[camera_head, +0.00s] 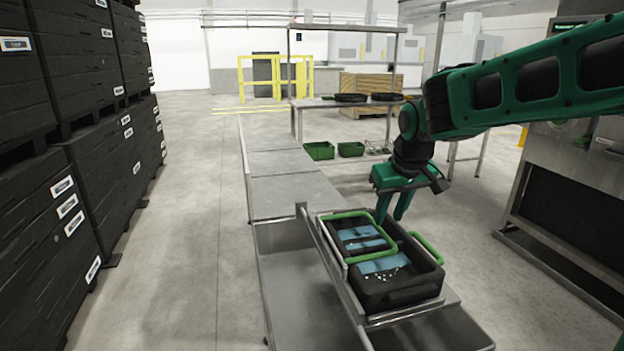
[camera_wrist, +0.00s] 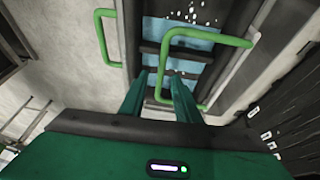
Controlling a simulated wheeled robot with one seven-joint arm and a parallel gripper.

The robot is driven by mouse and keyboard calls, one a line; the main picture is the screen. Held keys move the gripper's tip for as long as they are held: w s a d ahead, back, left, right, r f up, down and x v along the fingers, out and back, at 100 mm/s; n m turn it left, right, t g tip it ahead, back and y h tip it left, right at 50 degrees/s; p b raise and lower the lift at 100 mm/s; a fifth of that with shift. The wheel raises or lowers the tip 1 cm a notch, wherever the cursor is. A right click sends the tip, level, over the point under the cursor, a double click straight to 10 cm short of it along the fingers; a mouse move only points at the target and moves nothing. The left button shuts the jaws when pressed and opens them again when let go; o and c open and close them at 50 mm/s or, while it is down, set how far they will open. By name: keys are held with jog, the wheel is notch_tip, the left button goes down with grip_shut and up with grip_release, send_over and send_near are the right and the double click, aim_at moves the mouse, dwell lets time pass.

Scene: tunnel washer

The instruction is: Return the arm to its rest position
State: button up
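My arm (camera_head: 530,82) reaches in from the right side of the head view, bent, with my gripper (camera_head: 393,216) pointing down over the black crate (camera_head: 402,295). The gripper's two green fingers are apart, with no object seen clamped between them. In the wrist view the fingers of my gripper (camera_wrist: 160,92) show above the crate's green handle (camera_wrist: 205,33), which appears partly behind the fingers; I cannot tell whether they touch. A second green handle (camera_wrist: 103,40) is at the left. The crate holds blue, water-like contents with white specks.
The crate sits on a metal tray (camera_head: 368,322) at the end of a steel conveyor (camera_head: 290,190). Stacked black crates (camera_head: 85,150) line the left. A steel machine (camera_head: 570,190) stands at right. Green bins (camera_head: 319,151) lie beyond. The left floor aisle is clear.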

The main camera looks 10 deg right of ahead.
jog(key=s+d+f+m+g, duration=0.2)
jog(key=s+d+f+m, duration=0.15)
jog(key=s+d, duration=1.05)
jog(key=s+f+m+g, duration=0.1)
jog(key=s+f+m, duration=0.1)
jog(key=s, duration=0.7)
jog(key=s+d+f+m+g, duration=0.1)
jog(key=s+f+m, duration=0.1)
jog(key=s, duration=0.8)
jog(key=shift+d+m, duration=0.1)
jog(key=shift+m, duration=0.15)
jog(key=shift+w+f+g, duration=0.2)
jog(key=shift+w+g, duration=0.1)
jog(key=shift+w, duration=0.35)
